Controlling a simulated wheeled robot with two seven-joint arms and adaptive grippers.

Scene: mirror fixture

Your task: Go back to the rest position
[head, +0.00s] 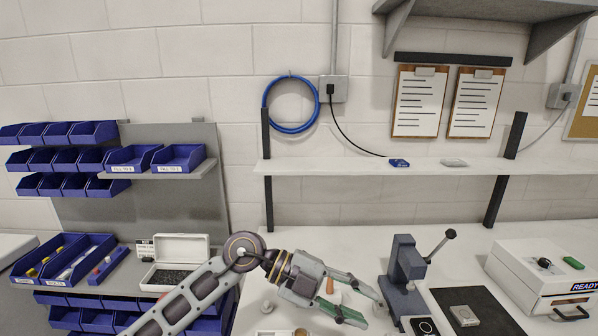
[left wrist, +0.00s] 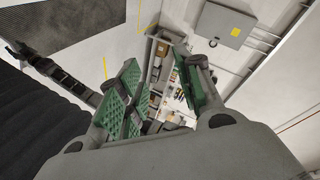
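My left gripper (head: 366,307) reaches in from the lower left in the head view, over the front of the white bench. Its two fingers, with green pads, are spread apart, and nothing is held between them. In the left wrist view the left gripper (left wrist: 163,75) also shows with a gap between its green pads and only the distant room beyond. My right gripper is in neither view.
A grey lever press (head: 404,265) stands just right of the left gripper. Farther right are a dark mat (head: 480,318) and a white READY box (head: 535,270). A white open case (head: 180,252) and blue bins (head: 60,255) lie left. A shelf (head: 350,168) spans behind.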

